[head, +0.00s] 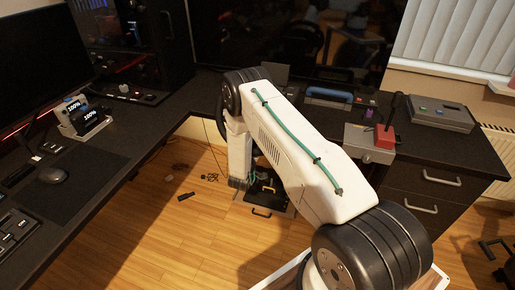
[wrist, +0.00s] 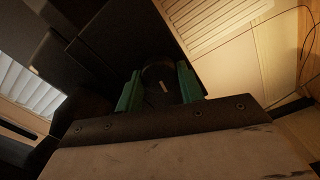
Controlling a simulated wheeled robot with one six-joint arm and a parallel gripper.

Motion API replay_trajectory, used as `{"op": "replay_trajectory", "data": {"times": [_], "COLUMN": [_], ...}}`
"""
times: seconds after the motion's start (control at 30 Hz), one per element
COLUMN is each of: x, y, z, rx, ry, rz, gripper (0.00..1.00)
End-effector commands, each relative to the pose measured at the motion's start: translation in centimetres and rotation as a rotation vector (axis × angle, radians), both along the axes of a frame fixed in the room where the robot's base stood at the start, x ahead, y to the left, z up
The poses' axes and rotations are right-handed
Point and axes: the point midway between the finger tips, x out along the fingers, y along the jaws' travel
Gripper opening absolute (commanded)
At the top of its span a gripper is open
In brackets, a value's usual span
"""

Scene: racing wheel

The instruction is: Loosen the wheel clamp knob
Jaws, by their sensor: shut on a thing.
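In the wrist view my gripper (wrist: 160,85) has its two green fingers on either side of a dark round knob (wrist: 159,74) with a light mark on its face. The gripper is shut on this knob, the clamp knob. It sits against a dark, flat piece (wrist: 120,45) that looks like part of the clamp or desk underside; the shade makes this hard to tell. In the head view my white arm hides the gripper's fingers and the knob. The racing wheel (head: 221,112) shows only as a dark rim left of my arm at the desk edge.
The dark desk (head: 120,140) runs along the left and back, with a mouse (head: 52,175) and monitor (head: 38,62) on it. A grey box with a red block (head: 384,137) stands right of my arm. Pedals (head: 268,196) and small items lie on the wooden floor.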

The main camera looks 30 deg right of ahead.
Motion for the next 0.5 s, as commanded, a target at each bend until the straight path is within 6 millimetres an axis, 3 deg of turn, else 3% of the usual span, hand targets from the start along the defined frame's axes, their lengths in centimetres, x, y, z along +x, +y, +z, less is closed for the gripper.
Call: {"op": "replay_trajectory", "data": {"times": [0.5], "x": [0.04], "y": [0.09], "z": [-0.05], "rx": [-0.033], "ry": [0.044], "rz": [0.003], "gripper": [0.15]}}
